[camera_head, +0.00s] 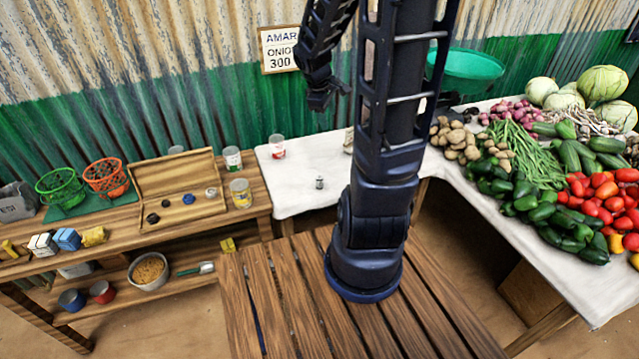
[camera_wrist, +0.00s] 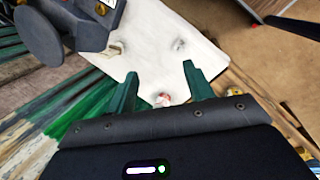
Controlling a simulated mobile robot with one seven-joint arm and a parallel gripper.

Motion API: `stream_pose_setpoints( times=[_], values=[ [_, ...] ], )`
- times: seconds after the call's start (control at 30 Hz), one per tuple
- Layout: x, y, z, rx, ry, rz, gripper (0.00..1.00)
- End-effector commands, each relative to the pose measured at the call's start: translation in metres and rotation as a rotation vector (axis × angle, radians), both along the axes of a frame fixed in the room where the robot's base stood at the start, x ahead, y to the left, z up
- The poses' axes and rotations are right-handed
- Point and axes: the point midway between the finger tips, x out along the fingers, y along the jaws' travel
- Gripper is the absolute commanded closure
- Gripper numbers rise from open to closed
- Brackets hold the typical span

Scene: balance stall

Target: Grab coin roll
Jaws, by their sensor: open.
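A small grey metallic cylinder (camera_head: 319,182) stands alone on the white-covered table (camera_head: 305,195). It may be the coin roll, but it is too small to be sure. In the wrist view a small grey blurred shape (camera_wrist: 179,44) on the white surface appears to be the same thing, beyond my fingertips. My gripper (camera_wrist: 160,75) shows two green fingers spread apart with nothing held between them. In the head view my gripper hangs high in front of the corrugated wall, above the table and apart from the cylinder.
A red-and-white can (camera_head: 277,147) stands at the white table's back left. More cans, an open wooden box (camera_head: 175,180) and wire baskets (camera_head: 105,176) stand on the left bench. Vegetables (camera_head: 540,170) cover the right side. The white cloth around the cylinder is mostly clear.

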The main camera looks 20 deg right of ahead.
Motion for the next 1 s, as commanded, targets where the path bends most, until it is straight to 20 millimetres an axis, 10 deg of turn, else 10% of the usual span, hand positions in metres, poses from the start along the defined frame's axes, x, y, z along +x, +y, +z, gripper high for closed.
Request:
stream_pose_setpoints(
  times=[1.0],
  values=[
    [0.063,0.003,-0.211,0.189,0.242,0.838,0.48]
  ],
)
